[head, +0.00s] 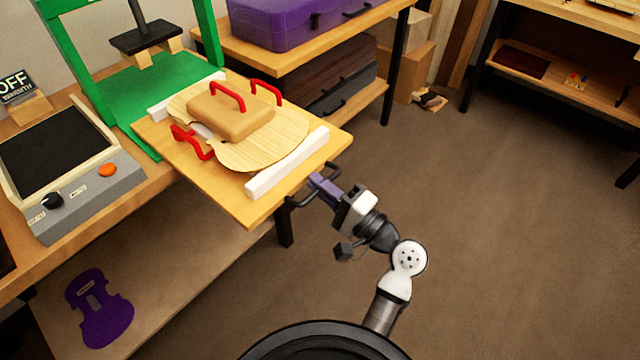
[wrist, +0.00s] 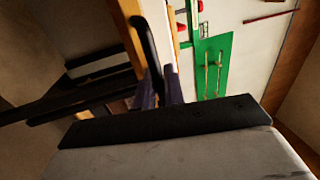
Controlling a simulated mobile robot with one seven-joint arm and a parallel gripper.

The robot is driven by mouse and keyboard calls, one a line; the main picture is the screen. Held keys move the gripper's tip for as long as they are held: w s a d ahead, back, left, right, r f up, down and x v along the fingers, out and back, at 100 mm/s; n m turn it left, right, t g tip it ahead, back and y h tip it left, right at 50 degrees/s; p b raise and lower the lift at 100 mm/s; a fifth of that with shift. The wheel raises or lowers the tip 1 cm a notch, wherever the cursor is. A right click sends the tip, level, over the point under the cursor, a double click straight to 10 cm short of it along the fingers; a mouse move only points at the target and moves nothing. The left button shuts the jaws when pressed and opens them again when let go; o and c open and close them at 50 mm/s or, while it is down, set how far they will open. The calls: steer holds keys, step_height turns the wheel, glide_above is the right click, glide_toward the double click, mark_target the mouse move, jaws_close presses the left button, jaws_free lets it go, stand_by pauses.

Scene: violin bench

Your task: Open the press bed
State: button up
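The press bed (head: 215,190) is a wooden board that sticks out of the green press frame (head: 206,30) over the floor. A black bar handle (head: 297,202) is on its front edge, and it also shows in the wrist view (wrist: 148,42). My gripper (head: 318,181) has purple fingers, one on each side of the handle. In the wrist view the fingers (wrist: 160,86) look closed on the bar, with little or no gap. The far part of the handle between the fingers is hidden.
On the bed lie a pale violin plate (head: 270,146), a wooden block (head: 230,118), red clamps (head: 228,88) and white rails (head: 290,162). A hot plate (head: 75,190) stands on the bench at left. A shelf with a purple case (head: 290,22) is behind. The floor at right is clear.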

steer(key=shift+o, duration=0.5)
steer(key=shift+s+d+f, duration=0.1)
steer(key=shift+s+d, duration=0.05)
steer(key=shift+d, duration=0.1)
steer(key=b+v, duration=0.2)
steer(key=v, duration=1.1)
steer(key=shift+s, duration=0.1)
